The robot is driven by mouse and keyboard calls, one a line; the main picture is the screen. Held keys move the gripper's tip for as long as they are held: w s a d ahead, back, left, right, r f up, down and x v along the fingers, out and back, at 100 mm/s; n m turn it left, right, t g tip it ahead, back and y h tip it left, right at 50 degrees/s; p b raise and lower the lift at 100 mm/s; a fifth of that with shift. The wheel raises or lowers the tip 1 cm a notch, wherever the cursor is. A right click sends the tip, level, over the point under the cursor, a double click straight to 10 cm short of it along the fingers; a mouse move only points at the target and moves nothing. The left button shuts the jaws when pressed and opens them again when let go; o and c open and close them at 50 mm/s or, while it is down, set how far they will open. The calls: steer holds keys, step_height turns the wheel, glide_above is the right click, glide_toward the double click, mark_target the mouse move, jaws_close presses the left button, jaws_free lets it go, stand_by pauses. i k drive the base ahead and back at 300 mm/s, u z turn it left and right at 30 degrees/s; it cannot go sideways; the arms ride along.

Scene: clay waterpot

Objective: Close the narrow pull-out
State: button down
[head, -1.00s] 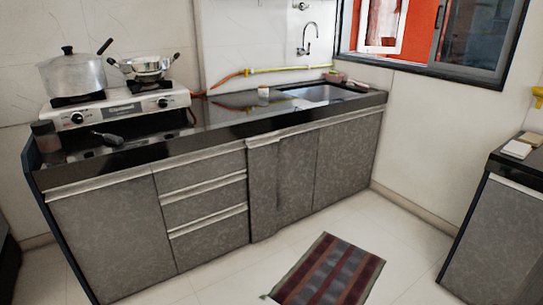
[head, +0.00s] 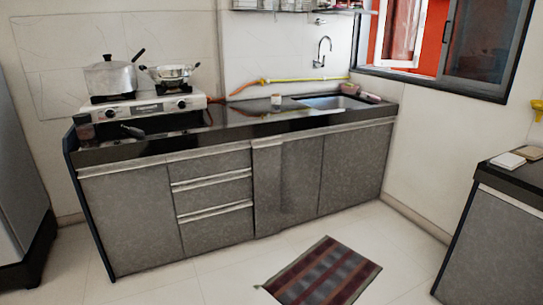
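The narrow pull-out (head: 267,190) is a tall slim grey front in the counter's base cabinets, just right of the drawer stack. Its front stands a little forward of the fronts beside it, so it looks slightly open. A pale handle strip runs along its top edge. How far it is out is hard to tell from this angle. My gripper is not in view.
Three drawers (head: 213,195) and a cabinet door (head: 132,217) lie left of it; another door (head: 355,170) is at right. A striped mat (head: 322,271) lies on the floor in front. A side counter (head: 495,235) stands at right.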

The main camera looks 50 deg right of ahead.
mark_target(266, 151)
steer(key=z, duration=0.6)
steer(key=i, duration=1.7)
steer(key=u, duration=0.45)
